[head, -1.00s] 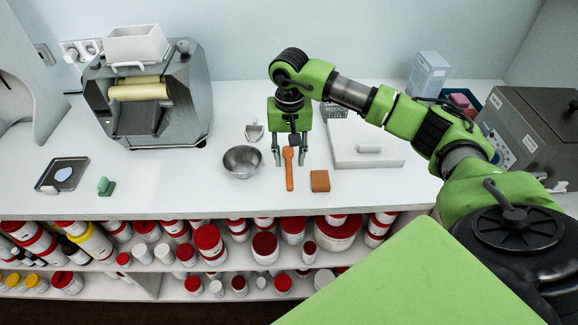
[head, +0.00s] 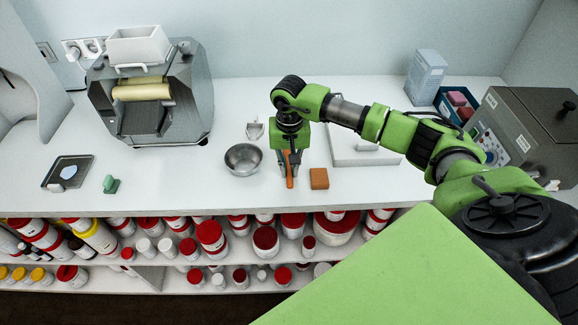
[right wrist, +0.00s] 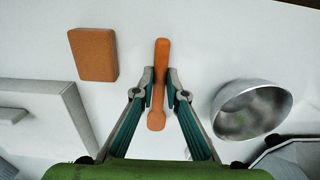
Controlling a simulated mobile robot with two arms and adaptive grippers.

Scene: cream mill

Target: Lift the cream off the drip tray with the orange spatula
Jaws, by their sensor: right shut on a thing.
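The orange spatula (head: 290,180) lies on the white worktop near its front edge. My right gripper (head: 288,176) is over it, pointing down. In the right wrist view the spatula (right wrist: 160,62) runs between the fingers of the right gripper (right wrist: 159,90), which are shut on its middle part. The dark drip tray (head: 52,181) lies at the left of the worktop with a pale patch of cream (head: 68,172) on it. My left gripper is not in view.
A metal bowl (head: 243,159) stands left of the spatula, an orange-brown block (head: 319,179) right of it. A green scraper (head: 110,184) lies near the tray. The mill (head: 158,100) stands behind. Free worktop lies between the scraper and bowl.

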